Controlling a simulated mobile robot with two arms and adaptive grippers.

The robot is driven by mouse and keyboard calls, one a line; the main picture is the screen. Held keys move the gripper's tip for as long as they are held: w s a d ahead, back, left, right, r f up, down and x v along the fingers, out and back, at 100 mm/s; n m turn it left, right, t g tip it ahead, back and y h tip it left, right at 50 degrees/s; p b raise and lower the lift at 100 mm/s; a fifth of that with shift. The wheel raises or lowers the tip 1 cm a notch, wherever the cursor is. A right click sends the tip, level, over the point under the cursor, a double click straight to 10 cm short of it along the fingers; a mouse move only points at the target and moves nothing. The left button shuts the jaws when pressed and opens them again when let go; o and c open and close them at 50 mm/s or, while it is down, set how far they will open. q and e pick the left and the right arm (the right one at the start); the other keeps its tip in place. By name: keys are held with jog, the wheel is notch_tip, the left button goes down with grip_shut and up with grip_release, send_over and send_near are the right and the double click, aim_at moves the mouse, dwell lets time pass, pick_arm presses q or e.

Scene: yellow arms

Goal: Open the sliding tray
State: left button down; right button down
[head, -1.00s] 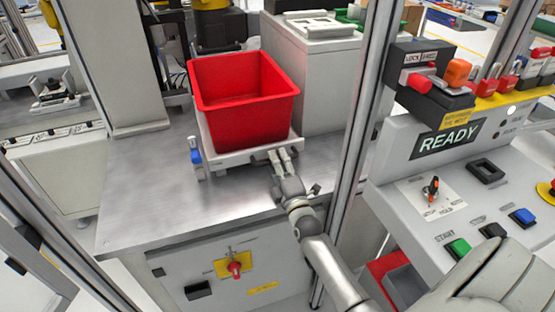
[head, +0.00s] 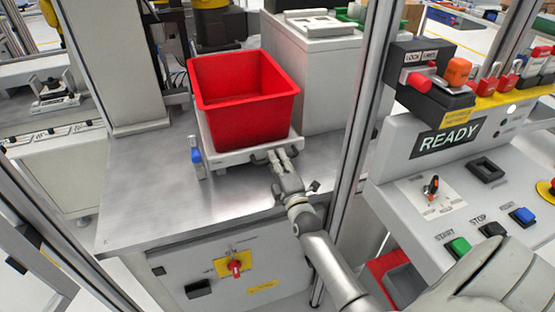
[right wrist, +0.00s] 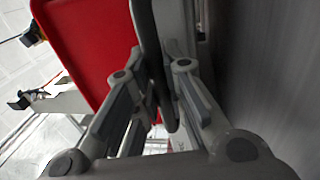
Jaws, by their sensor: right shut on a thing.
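The white sliding tray (head: 228,156) lies on the metal table under a red bin (head: 245,110) in the head view. Its dark handle (head: 259,158) is on the front edge. My right gripper (head: 282,157) reaches in from the lower right and is shut on the handle. In the right wrist view the dark handle bar (right wrist: 148,45) runs between the two fingers (right wrist: 158,85), with the red bin (right wrist: 88,40) to its left. The tray's rails are hidden. My left gripper is not in view.
A grey frame post (head: 358,140) rises right of my right arm. The control panel (head: 400,160) showing READY stands at the right. The metal tabletop (head: 150,205) in front of the tray is clear.

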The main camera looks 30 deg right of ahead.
jog(key=shift+s+a+p, duration=0.1)
jog(key=shift+s+p, duration=0.25)
jog(key=shift+s, duration=0.05)
jog(key=p+v, duration=0.1)
jog(key=v, duration=0.2)
jog(key=r+p+v, duration=0.1)
jog(key=p+v, duration=0.1)
jog(key=v, duration=0.1)
jog(key=r+p+v, duration=0.1)
jog(key=v, duration=0.2)
jog(key=shift+s, duration=0.15)
jog(key=r+p+v, duration=0.2)
jog(key=p+v, duration=0.1)
jog(key=v, duration=1)
jog(key=shift+s+a+p, duration=0.25)
jog(key=shift+s+p, duration=0.15)
jog(key=shift+s, duration=0.2)
jog(key=c, duration=1.5)
grip_release()
jog(key=shift+r, duration=0.1)
